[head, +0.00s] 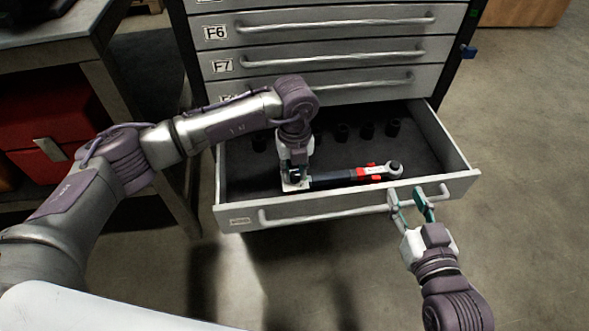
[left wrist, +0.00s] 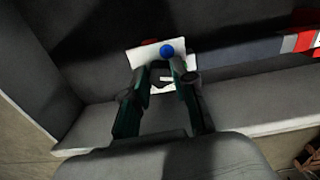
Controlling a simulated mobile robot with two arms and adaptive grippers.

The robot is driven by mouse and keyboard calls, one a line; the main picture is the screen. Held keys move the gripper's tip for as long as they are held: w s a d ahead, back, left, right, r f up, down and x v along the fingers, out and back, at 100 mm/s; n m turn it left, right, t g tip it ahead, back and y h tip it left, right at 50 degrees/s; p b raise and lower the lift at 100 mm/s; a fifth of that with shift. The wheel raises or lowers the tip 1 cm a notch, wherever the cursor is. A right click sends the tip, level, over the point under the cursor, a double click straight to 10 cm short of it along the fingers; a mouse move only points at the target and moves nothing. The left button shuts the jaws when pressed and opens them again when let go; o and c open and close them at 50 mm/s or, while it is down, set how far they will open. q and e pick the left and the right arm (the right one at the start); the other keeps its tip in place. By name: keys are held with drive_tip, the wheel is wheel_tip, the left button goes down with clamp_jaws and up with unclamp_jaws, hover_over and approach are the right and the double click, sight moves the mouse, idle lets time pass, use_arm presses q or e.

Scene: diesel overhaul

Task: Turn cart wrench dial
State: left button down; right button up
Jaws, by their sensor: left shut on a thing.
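The torque wrench (head: 335,178) lies in the open bottom drawer along its front wall, with a dark handle, red sections and a ratchet head at the right. Its grey shaft also shows in the left wrist view (left wrist: 245,52). At its left end is a white piece with a round blue spot (left wrist: 167,50); I cannot tell if this is the dial. My left gripper (head: 296,176) reaches down into the drawer and is shut on this end, its fingers (left wrist: 163,72) partly hiding it. My right gripper (head: 410,196) has its fingers apart at the right part of the drawer handle.
The open drawer (head: 470,174) belongs to a grey cabinet with closed drawers labelled F6 and F7 above. Several dark sockets (head: 367,130) stand at the back of the drawer. A workbench (head: 60,50) with a red box (head: 50,125) beneath is at the left. The floor at right is clear.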

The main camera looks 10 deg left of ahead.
use_arm(q)
drive_tip(key=shift+m, duration=1)
drive_tip(key=m, duration=0.2)
drive_tip(key=shift+m, duration=1.1)
drive_tip(key=shift+m+b, duration=0.4)
drive_tip(key=shift+m, duration=1)
use_arm(e)
drive_tip(key=shift+w+a+r+t+y, duration=0.2)
drive_tip(key=shift+r+t, duration=0.2)
drive_tip(key=shift+r, duration=0.35)
drive_tip(key=shift+w+a+r+t+y, duration=0.1)
drive_tip(key=shift+a+r+t+y, duration=0.1)
drive_tip(key=shift+r+t, duration=0.4)
drive_tip(key=shift+r, duration=0.2)
drive_tip(key=shift+d+f, duration=0.1)
use_arm(q)
drive_tip(key=c, duration=0.9)
unclamp_jaws()
use_arm(e)
drive_tip(key=shift+s+f, duration=0.1)
